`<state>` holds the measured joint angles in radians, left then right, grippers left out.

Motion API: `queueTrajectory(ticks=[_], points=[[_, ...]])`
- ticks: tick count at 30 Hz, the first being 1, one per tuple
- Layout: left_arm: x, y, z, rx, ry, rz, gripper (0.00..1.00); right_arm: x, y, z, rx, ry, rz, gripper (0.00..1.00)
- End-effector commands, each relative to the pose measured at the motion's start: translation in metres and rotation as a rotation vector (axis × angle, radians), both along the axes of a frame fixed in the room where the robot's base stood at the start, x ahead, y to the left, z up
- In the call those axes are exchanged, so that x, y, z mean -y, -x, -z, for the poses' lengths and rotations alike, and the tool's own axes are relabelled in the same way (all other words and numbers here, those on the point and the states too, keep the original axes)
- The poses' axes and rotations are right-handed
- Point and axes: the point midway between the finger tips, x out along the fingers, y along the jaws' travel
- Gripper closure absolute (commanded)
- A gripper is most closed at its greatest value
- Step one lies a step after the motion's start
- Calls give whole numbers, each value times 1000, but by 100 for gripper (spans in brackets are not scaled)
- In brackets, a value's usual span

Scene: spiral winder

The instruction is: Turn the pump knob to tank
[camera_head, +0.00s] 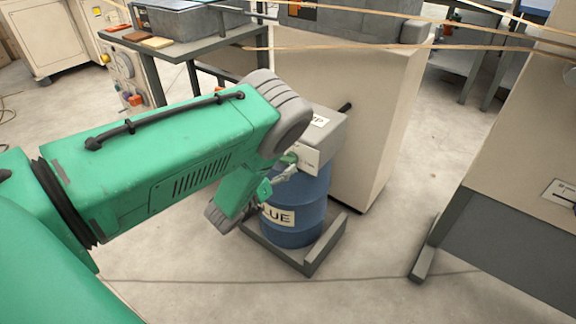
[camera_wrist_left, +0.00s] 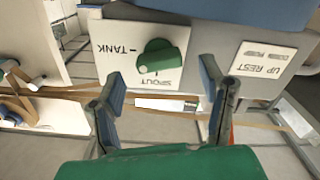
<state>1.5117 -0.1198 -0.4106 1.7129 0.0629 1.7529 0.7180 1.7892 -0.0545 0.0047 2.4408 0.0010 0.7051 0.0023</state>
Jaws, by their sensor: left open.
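The green pump knob (camera_wrist_left: 163,57) sits on a white plate (camera_wrist_left: 125,38) in the left wrist view, where the lettering appears upside down. TANK is marked left of the knob and SPOUT below it. A pale spot shows on the knob's lower left; I cannot tell for certain which mark it points to. My left gripper (camera_wrist_left: 166,98) is open and empty, its fingertips just below the knob in that view and apart from it. In the head view my left gripper (camera_head: 280,178) is at the front of the grey pump box (camera_head: 330,140), and the arm partly hides it.
The box is on top of a blue glue drum (camera_head: 300,205), which stands in a grey frame (camera_head: 322,250). A beige cabinet (camera_head: 375,110) is close behind. An UP REST label (camera_wrist_left: 262,60) is beside the knob plate. Pale bands (camera_head: 350,47) cross above. Floor is clear in front.

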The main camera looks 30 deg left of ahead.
Motion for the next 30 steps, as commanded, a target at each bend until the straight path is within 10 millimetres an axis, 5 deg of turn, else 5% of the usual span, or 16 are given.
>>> queueTrajectory(ticks=[7,18,19,23,30], points=[[3,-33,1,1,-1,1,36,0,0,12,0,0,0,60],[3,-39,-1,1,0,-1,36,0,0,13,0,0,0,60],[3,-39,-1,1,0,-1,40,0,0,13,0,0,0,60],[3,-39,-1,1,0,-1,85,0,0,13,0,0,0,60],[3,-39,-1,2,-35,-2,87,0,0,10,0,0,0,60]])
